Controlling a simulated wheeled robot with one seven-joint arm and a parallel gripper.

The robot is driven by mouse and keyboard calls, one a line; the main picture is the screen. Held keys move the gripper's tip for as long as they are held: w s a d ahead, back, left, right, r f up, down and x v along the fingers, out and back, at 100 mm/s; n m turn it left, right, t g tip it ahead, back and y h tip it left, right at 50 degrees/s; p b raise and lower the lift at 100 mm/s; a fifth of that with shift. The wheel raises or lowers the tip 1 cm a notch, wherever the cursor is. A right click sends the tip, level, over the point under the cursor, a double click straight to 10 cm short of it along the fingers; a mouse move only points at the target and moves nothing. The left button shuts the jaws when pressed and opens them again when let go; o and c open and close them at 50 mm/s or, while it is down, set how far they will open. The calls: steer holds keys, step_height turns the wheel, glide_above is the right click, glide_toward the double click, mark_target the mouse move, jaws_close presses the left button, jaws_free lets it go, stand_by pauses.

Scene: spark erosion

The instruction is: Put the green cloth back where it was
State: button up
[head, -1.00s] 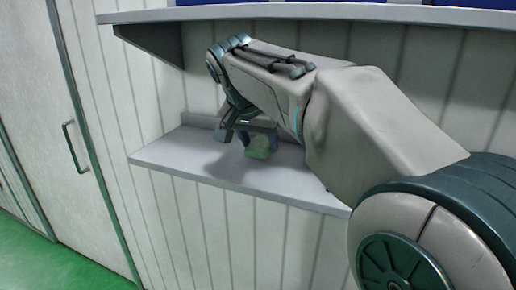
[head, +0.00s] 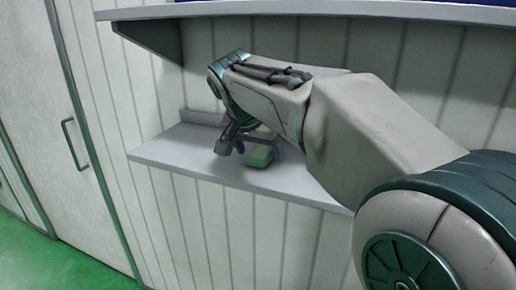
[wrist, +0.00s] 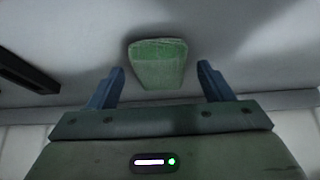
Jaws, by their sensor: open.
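The green cloth (head: 259,156) lies on the lower grey shelf (head: 200,160), folded into a small block. Part of it is hidden by my gripper and arm in the head view. My gripper (head: 250,150) is low over the shelf, close by the cloth. In the wrist view the cloth (wrist: 158,63) lies just beyond and between the two blue fingertips of my gripper (wrist: 162,75). The fingers are wide apart, with a gap on each side of the cloth, and hold nothing.
An upper shelf (head: 300,12) with blue items on it runs above my arm. A dark bar-like object (wrist: 25,72) shows at the left in the wrist view. A door with a handle (head: 76,145) is at the left. The shelf's left part is bare.

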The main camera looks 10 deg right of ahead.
steer(key=shift+r, duration=0.25)
steer(key=v, duration=1.1)
steer(key=shift+s+r, duration=0.25)
steer(key=shift+r, duration=0.1)
steer(key=shift+a, duration=0.1)
stand_by(0.4)
